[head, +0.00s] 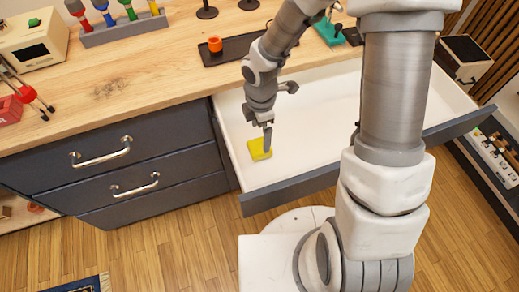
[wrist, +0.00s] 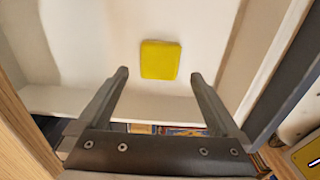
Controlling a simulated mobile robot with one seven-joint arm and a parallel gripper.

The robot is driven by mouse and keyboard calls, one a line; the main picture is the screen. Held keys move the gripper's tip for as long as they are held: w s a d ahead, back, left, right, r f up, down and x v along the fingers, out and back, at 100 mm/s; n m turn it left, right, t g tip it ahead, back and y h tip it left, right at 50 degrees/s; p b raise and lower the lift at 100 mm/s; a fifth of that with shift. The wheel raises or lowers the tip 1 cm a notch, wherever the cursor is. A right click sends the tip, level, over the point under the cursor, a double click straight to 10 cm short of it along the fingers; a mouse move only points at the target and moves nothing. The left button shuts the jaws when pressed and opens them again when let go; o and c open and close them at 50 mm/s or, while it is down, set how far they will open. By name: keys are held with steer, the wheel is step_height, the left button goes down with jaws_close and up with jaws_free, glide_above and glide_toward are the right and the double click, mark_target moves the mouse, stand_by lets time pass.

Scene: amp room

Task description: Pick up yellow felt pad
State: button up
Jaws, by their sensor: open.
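The yellow felt pad (head: 258,149) is a small flat square lying on the white floor of an open drawer (head: 310,140), towards its left end in the head view. My gripper (head: 266,140) is over the drawer beside the pad, pointing down. In the wrist view my gripper (wrist: 158,75) is open, with nothing between its two fingers. I cannot tell the exact height of the fingertips above the drawer floor.
The wooden counter (head: 150,70) overhangs behind. The rest of the drawer looks empty.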

mark_target(260, 146)
step_height(260, 146, down, 7)
steer(key=shift+a+r+b, duration=0.1)
steer(key=shift+b, duration=0.8)
steer(key=c, duration=1.2)
